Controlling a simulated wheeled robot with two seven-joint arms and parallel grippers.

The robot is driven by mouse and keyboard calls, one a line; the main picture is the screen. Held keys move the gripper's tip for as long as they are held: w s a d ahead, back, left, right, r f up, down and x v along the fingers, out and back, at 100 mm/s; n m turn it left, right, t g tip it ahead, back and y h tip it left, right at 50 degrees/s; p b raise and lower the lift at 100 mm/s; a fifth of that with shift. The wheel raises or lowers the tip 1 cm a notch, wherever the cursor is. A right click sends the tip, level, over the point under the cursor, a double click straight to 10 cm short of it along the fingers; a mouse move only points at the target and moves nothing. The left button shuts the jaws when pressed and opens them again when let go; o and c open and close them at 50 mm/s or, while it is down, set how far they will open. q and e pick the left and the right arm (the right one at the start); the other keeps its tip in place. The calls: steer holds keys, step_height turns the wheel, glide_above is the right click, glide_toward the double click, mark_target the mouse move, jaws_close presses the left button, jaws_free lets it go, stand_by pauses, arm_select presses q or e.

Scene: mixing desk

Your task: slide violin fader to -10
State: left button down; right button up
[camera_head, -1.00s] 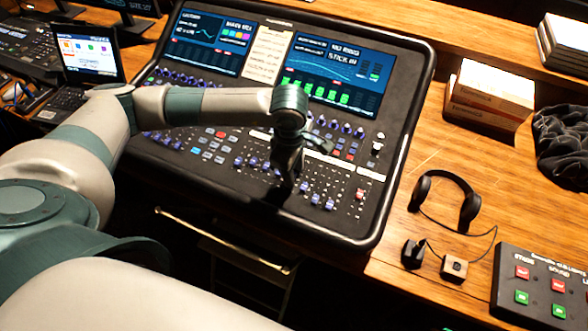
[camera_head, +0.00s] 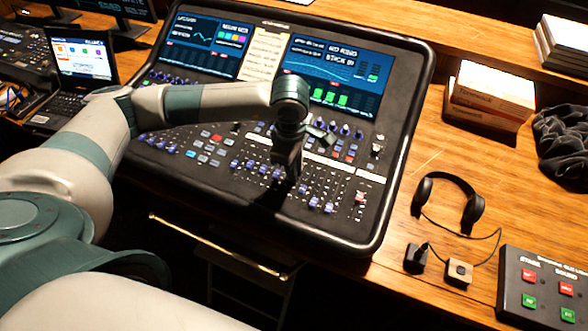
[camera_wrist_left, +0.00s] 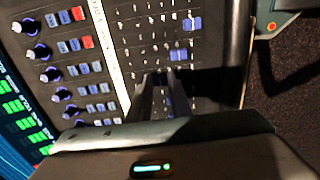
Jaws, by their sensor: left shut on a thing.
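The mixing console (camera_head: 250,210) fills the middle of the head view, with rows of small blue fader caps along its near part. My left gripper (camera_head: 281,186) points down at the fader rows and is shut on a fader cap there. In the left wrist view the gripper's two fingers (camera_wrist_left: 160,98) reach onto the fader panel; a bit of blue shows between them. The violin fader's label and scale marks are too small to read, so I cannot tell its setting. Free blue caps (camera_wrist_left: 178,56) stand beside the fingers. My right gripper is not in view.
Two screens (camera_head: 335,68) rise at the console's back. Knobs (camera_wrist_left: 42,52) and buttons lie behind the faders. Headphones (camera_head: 470,212), a small button box (camera_head: 545,290), book stacks (camera_head: 490,90) and a dark cloth (camera_head: 565,140) lie to the right. A laptop (camera_head: 82,62) stands left.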

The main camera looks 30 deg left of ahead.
arm_select(q)
steer(key=c, duration=1.6)
jaws_free()
steer(key=shift+r, duration=0.1)
steer(key=shift+r, duration=0.45)
steer(key=r+b, duration=0.1)
steer(key=r, duration=0.4)
steer(key=s+r+b, duration=0.1)
steer(key=r+b, duration=0.1)
steer(key=r, duration=0.4)
steer(key=s+r+b, duration=0.1)
steer(key=r+b, duration=0.1)
steer(key=r, duration=0.3)
steer(key=shift+r, duration=0.15)
